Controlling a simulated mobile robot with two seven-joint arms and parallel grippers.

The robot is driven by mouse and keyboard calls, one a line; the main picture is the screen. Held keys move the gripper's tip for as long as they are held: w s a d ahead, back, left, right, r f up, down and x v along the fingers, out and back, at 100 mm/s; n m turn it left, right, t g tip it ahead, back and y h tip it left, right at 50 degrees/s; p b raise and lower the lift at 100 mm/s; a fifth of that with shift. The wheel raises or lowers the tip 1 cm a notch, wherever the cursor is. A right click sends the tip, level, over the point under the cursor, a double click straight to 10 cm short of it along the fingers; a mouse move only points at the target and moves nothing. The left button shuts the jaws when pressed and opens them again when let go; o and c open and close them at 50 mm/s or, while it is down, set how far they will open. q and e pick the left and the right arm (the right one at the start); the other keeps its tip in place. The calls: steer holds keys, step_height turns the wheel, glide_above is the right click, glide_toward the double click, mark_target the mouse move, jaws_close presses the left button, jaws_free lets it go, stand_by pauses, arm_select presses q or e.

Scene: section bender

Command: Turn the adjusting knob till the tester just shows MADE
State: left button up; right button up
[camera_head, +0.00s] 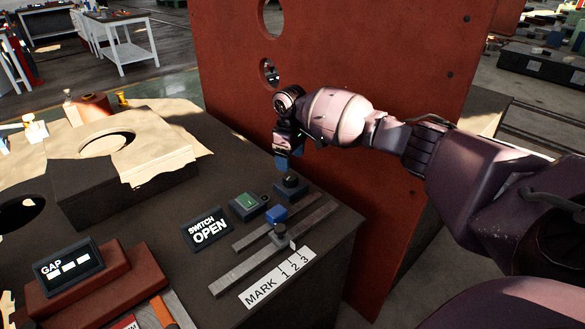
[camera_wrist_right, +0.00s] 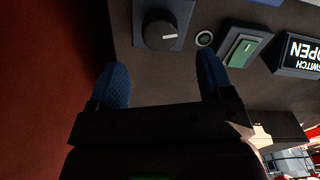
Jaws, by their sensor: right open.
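The adjusting knob (camera_head: 291,180) is a black round knob on a blue-grey base near the far right of the bench top. In the right wrist view the knob (camera_wrist_right: 160,29) shows a white pointer line and lies beyond my fingertips, near the top edge. My right gripper (camera_head: 283,162) is just above and beside the knob, its blue fingers apart and empty. The fingers (camera_wrist_right: 162,78) show apart in the right wrist view with nothing between them. The tester display (camera_head: 207,230) reads SWITCH OPEN. My left gripper is not in view.
A green rocker switch (camera_head: 249,203) sits left of the knob. A GAP display (camera_head: 69,266) shows dashes. A tall red panel (camera_head: 350,60) stands behind my right arm.

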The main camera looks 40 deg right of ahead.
mark_target(290, 176)
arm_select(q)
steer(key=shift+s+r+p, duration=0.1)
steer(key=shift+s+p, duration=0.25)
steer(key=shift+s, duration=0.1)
arm_select(e)
step_height(290, 176, up, 4)
steer(key=shift+r, duration=0.2)
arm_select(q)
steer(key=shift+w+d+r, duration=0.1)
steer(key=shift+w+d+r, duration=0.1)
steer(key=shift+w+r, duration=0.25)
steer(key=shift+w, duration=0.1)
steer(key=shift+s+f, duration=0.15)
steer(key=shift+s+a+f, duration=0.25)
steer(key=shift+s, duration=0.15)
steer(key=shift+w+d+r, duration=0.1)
